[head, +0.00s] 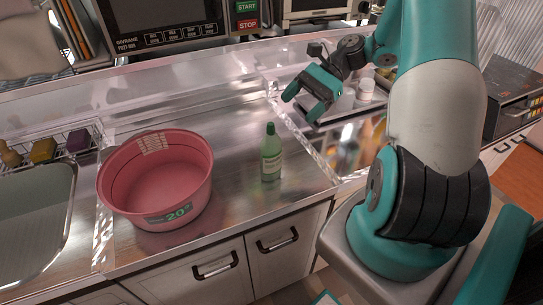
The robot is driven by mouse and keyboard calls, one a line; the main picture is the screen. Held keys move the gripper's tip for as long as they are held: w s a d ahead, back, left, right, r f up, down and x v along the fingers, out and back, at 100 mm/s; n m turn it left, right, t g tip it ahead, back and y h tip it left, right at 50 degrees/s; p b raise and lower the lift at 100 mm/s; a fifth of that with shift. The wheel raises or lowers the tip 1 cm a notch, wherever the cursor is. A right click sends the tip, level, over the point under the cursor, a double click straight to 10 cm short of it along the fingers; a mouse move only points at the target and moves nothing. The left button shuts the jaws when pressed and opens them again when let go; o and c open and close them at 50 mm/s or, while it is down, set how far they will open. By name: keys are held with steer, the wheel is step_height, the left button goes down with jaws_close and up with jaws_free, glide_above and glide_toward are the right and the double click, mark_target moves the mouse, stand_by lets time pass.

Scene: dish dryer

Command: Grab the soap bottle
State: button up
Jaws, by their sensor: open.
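The soap bottle (271,156) is green with a pale label and stands upright on the metal counter, right of the pink tub. My gripper (301,106) is teal and black, in the head view above and to the right of the bottle, toward the back. Its fingers are open and apart from the bottle. Nothing shows between the fingers. The whole bottle is in view.
A pink tub (192,190) stands close to the bottle's left. A sink (38,215) and a wire rack (88,128) lie at the far left. A tray (346,103) with white containers sits behind my gripper. The counter's front edge (306,200) is near the bottle.

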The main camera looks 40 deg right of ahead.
steer(key=s+d+f+m+t+y, duration=0.1)
steer(key=s+d+f+m+t, duration=0.1)
steer(key=s+d+f+m, duration=0.4)
steer(key=n, duration=0.1)
glide_toward(271, 150)
step_height(271, 150, down, 4)
steer(key=w+a, duration=0.2)
steer(key=shift+t, duration=0.3)
steer(key=p+x, duration=0.1)
steer(key=x, duration=0.2)
steer(key=p+x, duration=0.1)
steer(key=x, duration=0.2)
steer(key=shift+w, duration=0.25)
steer(key=c, duration=1.1)
